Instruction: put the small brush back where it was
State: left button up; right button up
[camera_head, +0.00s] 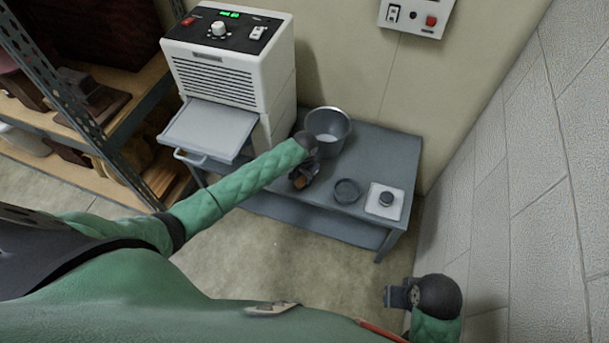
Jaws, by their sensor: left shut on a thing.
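My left gripper (304,178) reaches over the front of a blue-grey table (365,160). It is shut on a small dark thing with a brown part (299,181), which seems to be the small brush. The gripper hides most of it, and I cannot tell whether it touches the table top. My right gripper (397,297) is low at the right, in front of the table and near the wall. Its fingers are too small to tell whether they are open.
A grey metal pot (328,130), a dark round dish (347,191) and a white square pad (386,207) with a dark round piece stand on the table. A white machine (235,75) with an open tray (208,130) is at left. A shelf rack (75,95) is farther left.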

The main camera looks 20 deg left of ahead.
pick_arm(q)
jog(key=o, duration=1.1)
